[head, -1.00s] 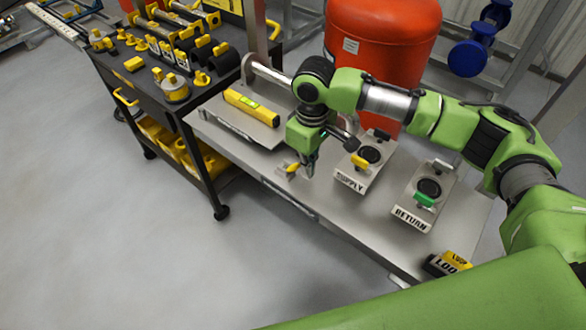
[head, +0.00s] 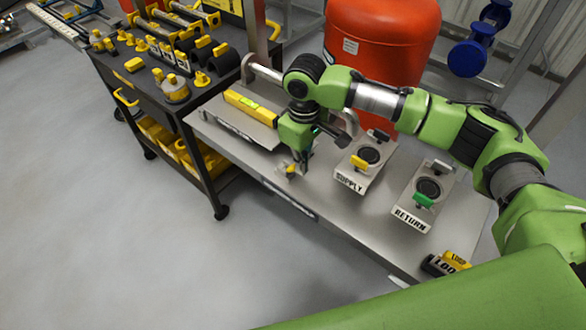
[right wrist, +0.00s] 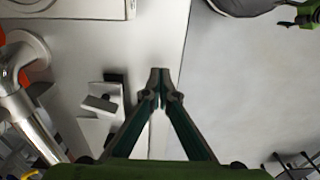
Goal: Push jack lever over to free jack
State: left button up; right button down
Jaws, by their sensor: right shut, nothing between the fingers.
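My right gripper (head: 300,168) is shut and empty, pointing down over the front edge of the grey skid deck (head: 330,200). In the right wrist view its fingertips (right wrist: 160,75) meet over that edge. A small yellow-tipped piece (head: 291,169), possibly the jack lever, shows right beside the fingertips in the head view; whether they touch, I cannot tell. In the right wrist view a small grey block with a dark end (right wrist: 100,103) sits left of the fingers, apart from them. The jack's body cannot be made out. My left gripper is out of view.
A yellow level (head: 250,106) lies on a raised plate at the deck's left. SUPPLY (head: 349,183) and RETURN (head: 411,220) valve plates stand to the right. A red tank (head: 380,40) is behind, and a black tool cart (head: 190,110) is left. The floor in front is clear.

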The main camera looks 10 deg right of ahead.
jog(key=shift+w+a, duration=0.35)
jog(key=shift+w, duration=0.05)
jog(key=shift+w+a, duration=0.85)
jog(key=shift+w, duration=0.2)
jog(key=shift+w+a, duration=0.4)
jog(key=shift+w, duration=0.15)
notch_tip(320, 180, up, 7)
jog(key=p, duration=0.9)
jog(key=shift+s+d, duration=0.35)
jog(key=shift+s, duration=0.05)
